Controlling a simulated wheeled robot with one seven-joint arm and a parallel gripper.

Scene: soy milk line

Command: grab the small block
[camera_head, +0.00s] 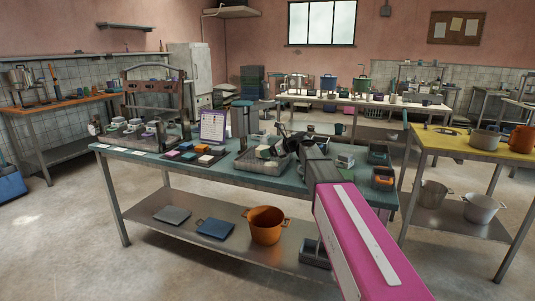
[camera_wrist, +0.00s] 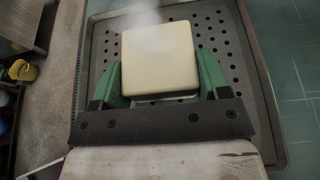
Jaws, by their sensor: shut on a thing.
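The small block (camera_wrist: 160,57) is a cream, square-faced block in the middle of the wrist view. My gripper (camera_wrist: 160,80) is shut on it, with one green finger against each side. Light haze or steam covers the block's top edge. Behind the block is a grey perforated tray (camera_wrist: 262,110). In the head view my gripper (camera_head: 265,152) is over the tray on the teal table, at the end of my arm. The block is small there and hard to make out. I cannot tell whether it touches the tray.
An orange pot (camera_head: 265,226) is on the lower shelf. Another table (camera_head: 480,146) with pots is at right.

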